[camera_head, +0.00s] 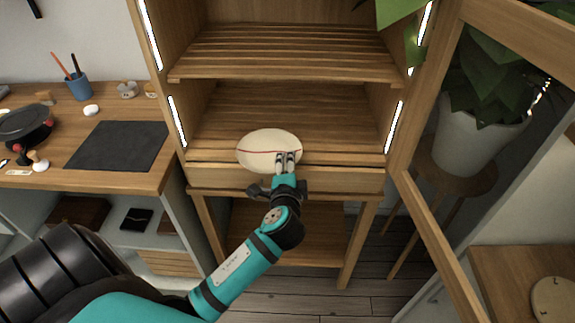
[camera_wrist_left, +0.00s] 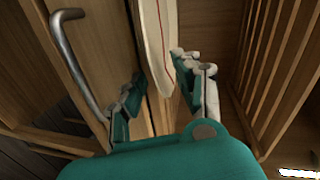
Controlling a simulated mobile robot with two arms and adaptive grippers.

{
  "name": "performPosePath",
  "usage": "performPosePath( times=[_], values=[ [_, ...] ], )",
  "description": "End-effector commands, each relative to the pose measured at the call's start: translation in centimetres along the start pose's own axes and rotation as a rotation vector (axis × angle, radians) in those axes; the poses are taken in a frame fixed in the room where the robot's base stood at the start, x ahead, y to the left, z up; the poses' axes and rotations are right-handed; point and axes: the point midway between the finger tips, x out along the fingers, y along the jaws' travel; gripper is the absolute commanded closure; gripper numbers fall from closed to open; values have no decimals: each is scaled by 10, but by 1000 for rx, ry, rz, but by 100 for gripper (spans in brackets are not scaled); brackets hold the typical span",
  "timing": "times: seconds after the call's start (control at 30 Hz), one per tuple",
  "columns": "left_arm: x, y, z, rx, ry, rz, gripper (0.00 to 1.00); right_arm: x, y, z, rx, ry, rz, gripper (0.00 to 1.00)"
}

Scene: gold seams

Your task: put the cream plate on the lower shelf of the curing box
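The cream plate (camera_head: 262,147), an oval with a thin dark red line across it, lies at the front of the lower shelf (camera_head: 225,125) of the curing box. It shows almost edge-on in the left wrist view (camera_wrist_left: 153,35). My left gripper (camera_head: 286,157) is at the plate's front right edge, its fingers overlapping the plate in the head view. In the left wrist view the fingers (camera_wrist_left: 160,92) stand apart; the plate's edge is close to the right finger, with a gap to the left one. Whether a finger touches it is unclear. My right gripper is out of view.
The upper slatted shelf (camera_head: 290,55) is bare. A glass-paned door (camera_head: 440,245) stands open at the right, before a potted plant (camera_head: 480,125). A workbench (camera_head: 130,180) is at the left. Another pale round piece (camera_head: 552,298) lies on a wooden surface at lower right.

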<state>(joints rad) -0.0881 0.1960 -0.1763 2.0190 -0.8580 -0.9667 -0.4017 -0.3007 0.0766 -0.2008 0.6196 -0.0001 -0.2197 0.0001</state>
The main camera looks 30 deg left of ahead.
Motion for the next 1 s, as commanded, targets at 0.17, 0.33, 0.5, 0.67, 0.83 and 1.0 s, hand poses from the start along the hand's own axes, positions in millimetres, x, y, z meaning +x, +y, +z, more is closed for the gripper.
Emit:
performPosePath(
  times=[0.17,0.33,0.5,0.67,0.83,1.0],
  values=[
    [-11,1,0,0,1,1,68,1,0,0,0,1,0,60],
    [-43,2,0,-2,2,2,68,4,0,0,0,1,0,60],
    [-79,2,0,-3,2,2,68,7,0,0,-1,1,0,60],
    [-105,1,0,-2,0,1,68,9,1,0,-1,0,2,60],
    [-118,0,0,-1,0,-1,68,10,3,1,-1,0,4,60],
    [-120,-1,0,0,-1,-1,68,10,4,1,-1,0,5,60]
  ],
)
